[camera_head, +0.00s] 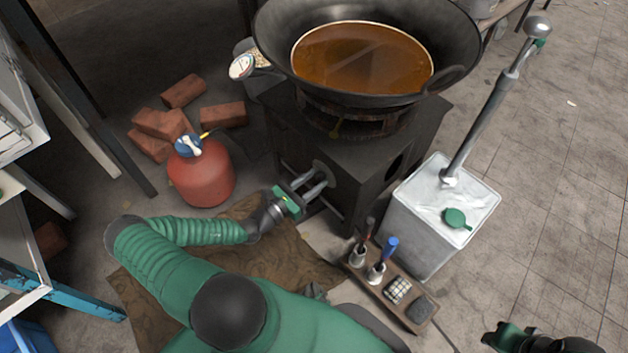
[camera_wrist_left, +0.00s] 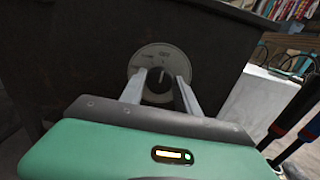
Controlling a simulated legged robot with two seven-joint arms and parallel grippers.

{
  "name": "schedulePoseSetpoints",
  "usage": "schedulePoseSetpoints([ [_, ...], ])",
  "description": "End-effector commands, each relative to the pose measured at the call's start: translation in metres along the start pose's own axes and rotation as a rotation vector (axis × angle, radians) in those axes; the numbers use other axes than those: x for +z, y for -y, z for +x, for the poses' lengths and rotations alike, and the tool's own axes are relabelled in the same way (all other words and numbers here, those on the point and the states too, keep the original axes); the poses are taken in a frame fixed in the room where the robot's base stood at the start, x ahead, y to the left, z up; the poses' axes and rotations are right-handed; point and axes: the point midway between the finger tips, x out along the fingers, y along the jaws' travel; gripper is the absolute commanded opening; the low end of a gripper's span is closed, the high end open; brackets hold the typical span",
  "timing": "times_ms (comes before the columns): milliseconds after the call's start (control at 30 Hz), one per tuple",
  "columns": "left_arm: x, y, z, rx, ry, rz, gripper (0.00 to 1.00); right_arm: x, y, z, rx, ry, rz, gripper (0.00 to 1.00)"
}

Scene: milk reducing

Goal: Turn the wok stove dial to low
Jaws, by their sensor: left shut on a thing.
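The wok stove (camera_head: 345,165) is a dark box-shaped stand under a big black wok (camera_head: 285,40) holding brown liquid. Its dial (camera_wrist_left: 160,72) is a round light-grey disc with a dark centre knob on the stove's front face. My left gripper (camera_head: 316,183) reaches the dial at the stove front; in the left wrist view its two grey fingers (camera_wrist_left: 162,90) stand on either side of the knob and are shut on it. The dial's markings are too small to read. My right gripper (camera_head: 497,336) shows only in part at the bottom right, away from the stove.
A red gas cylinder (camera_head: 203,177) with a blue top stands left of the stove, near loose bricks (camera_head: 165,125). A white container (camera_head: 430,225) with a pump stands right. A wooden tray (camera_head: 420,322) with tools lies in front of it.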

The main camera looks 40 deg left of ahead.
Motion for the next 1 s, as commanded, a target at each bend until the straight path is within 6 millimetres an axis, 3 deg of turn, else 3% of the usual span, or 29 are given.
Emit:
schedulePoseSetpoints([
  [367, 0.002, 0.0, 0.0, -0.001, -0.003, -0.068, 0.0, -0.003, 0.0, -0.013, 0.0, 0.0, 0.0, 0.38],
  [1000, 0.001, -0.002, -0.001, 0.001, -0.003, -0.533, 0.0, -0.013, 0.0, -0.057, 0.0, 0.0, 0.0, 0.38],
])
